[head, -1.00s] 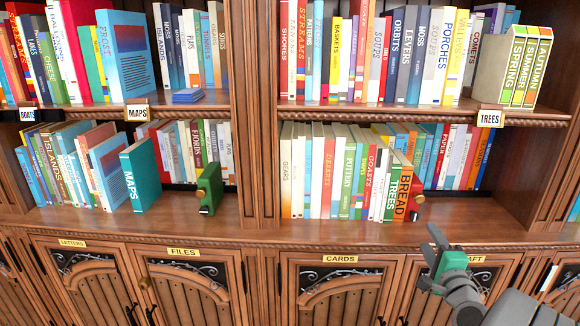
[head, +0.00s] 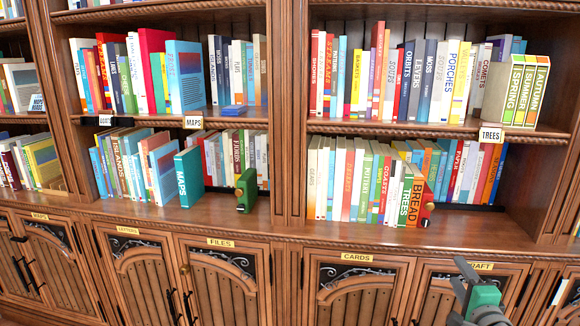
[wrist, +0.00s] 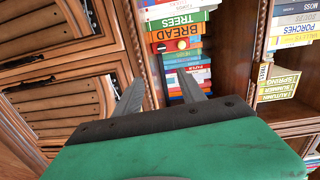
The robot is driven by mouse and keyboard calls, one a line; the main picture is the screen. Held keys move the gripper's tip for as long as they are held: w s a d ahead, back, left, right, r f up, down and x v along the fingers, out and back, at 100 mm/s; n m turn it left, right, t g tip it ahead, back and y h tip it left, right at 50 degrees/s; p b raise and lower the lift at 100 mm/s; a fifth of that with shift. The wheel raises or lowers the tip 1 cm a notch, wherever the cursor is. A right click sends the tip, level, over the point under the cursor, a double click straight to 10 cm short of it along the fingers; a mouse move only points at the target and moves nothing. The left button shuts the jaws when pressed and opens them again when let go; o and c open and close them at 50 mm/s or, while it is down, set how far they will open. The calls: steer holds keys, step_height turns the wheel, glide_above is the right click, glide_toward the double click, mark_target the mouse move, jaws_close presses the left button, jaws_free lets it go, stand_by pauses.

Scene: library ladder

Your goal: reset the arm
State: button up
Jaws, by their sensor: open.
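My gripper (head: 462,280) is at the bottom right of the head view, in front of the lower cabinet doors. In the wrist view my gripper (wrist: 160,95) shows its two grey fingers apart with nothing between them. Its green body fills the lower part of that view. Past the fingers are the BREAD book (wrist: 175,33) and the TREES book (wrist: 178,19), on their sides in that picture. In the head view the orange BREAD book (head: 419,191) stands on the lower shelf, apart from my gripper.
A red bookend (head: 427,211) stands beside BREAD. A green bookend (head: 246,190) and the MAPS book (head: 188,177) stand further left. The shelf ledge (head: 330,232) and the cabinet doors (head: 220,285) are close below. Bare shelf lies right of the red bookend.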

steer(key=w+a+r+n+g+y+p, duration=0.15)
steer(key=a+n+g+y+p, duration=0.45)
steer(key=a+n, duration=0.95)
steer(key=s+a+r+n+g+h+p, duration=0.1)
steer(key=s+a+r+n+g+p, duration=0.1)
steer(key=s+a+g+p, duration=0.2)
steer(key=s+a+r+n+g+h+p, duration=0.1)
steer(key=s+a+r+n+g+p, duration=0.1)
steer(key=s+a, duration=0.9)
steer(key=s+r+g+p, duration=0.1)
steer(key=s+g+p, duration=0.1)
steer(key=p, duration=0.1)
steer(key=shift+s+a, duration=0.15)
